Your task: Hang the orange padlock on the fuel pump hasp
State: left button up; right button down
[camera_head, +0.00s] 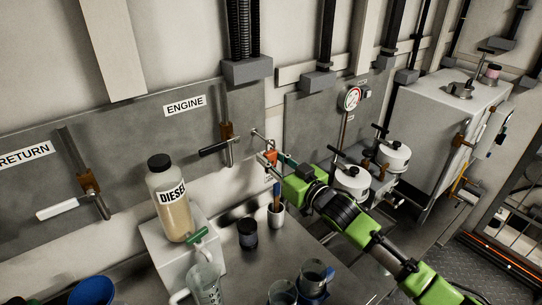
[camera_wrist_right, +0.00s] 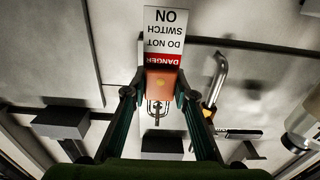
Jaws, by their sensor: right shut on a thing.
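The orange padlock (camera_head: 270,157) is held in my right gripper (camera_head: 277,161), in front of the grey wall panel. In the right wrist view the padlock (camera_wrist_right: 161,84) sits between the two fingertips of the right gripper (camera_wrist_right: 156,95), which is shut on it. Its metal shackle (camera_wrist_right: 157,108) shows below the body in that picture. A red and white DANGER tag (camera_wrist_right: 164,35) shows upside down beside the padlock. A thin metal piece (camera_head: 259,135) shows just above the padlock in the head view; I cannot tell whether it is the fuel pump hasp. My left gripper is out of view.
The ENGINE valve (camera_head: 228,138) with its black handle is left of the padlock. Below are a cup with tools (camera_head: 276,214), a dark jar (camera_head: 247,233), glass jars (camera_head: 315,273) and a DIESEL bottle (camera_head: 170,200). White-topped canisters (camera_head: 352,180) stand right of the gripper.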

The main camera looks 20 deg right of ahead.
jog(key=shift+f, duration=0.1)
jog(key=c, duration=1.7)
grip_release()
jog(key=shift+f+b, duration=0.25)
jog(key=shift+b, duration=0.35)
jog(key=shift+b+v, duration=1.7)
jog(key=shift+v, duration=5.2)
jog(key=shift+s+a+f, duration=0.1)
jog(key=shift+a+f, duration=0.05)
